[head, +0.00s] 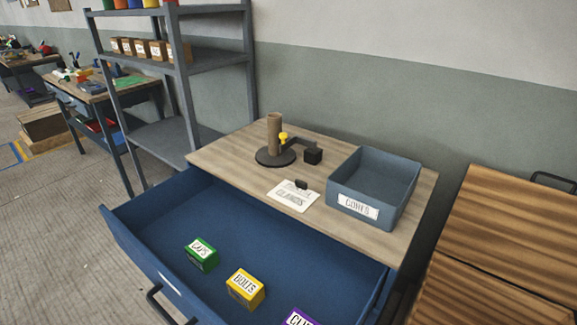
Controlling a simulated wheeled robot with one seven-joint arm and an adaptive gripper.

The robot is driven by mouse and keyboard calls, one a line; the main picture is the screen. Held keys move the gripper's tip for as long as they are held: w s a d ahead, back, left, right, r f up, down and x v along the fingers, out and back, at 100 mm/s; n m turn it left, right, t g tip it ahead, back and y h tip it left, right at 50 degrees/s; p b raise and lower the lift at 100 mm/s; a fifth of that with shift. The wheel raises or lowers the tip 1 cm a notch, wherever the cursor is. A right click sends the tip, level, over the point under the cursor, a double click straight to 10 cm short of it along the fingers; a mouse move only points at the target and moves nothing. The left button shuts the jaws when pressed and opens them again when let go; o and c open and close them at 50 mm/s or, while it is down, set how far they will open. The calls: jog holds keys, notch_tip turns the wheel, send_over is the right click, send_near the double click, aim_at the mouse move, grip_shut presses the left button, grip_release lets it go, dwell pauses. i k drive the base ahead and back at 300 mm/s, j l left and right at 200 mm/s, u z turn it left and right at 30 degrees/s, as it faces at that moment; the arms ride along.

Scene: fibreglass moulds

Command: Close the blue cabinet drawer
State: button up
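The blue cabinet drawer (160,222) is pulled well out from under the wooden cabinet top (235,152). Its front panel (135,250) faces the lower left, with a dark bar handle (155,303) partly in view at the bottom edge. Inside the drawer lie a green box (201,255), a yellow box labelled BOLTS (246,288) and a purple box (298,318) cut off by the bottom edge. The right part of the drawer front is out of frame. My gripper is not in view.
On the cabinet top stand a blue-grey bin labelled CORES (372,190), a round-based stand with a brown tube (274,138) and a paper sheet (293,195). A grey shelf rack (180,75) stands behind left. Wooden slatted furniture (510,240) is at right.

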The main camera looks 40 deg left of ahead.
aim_at(302, 267)
jog(key=u, duration=1.9)
jog(key=i+j+u, duration=0.1)
jog(key=i+j, duration=0.15)
jog(key=i+j+z, duration=0.1)
jog(key=j, duration=0.25)
jog(key=i+j+z, duration=0.1)
jog(key=i+j, duration=0.2)
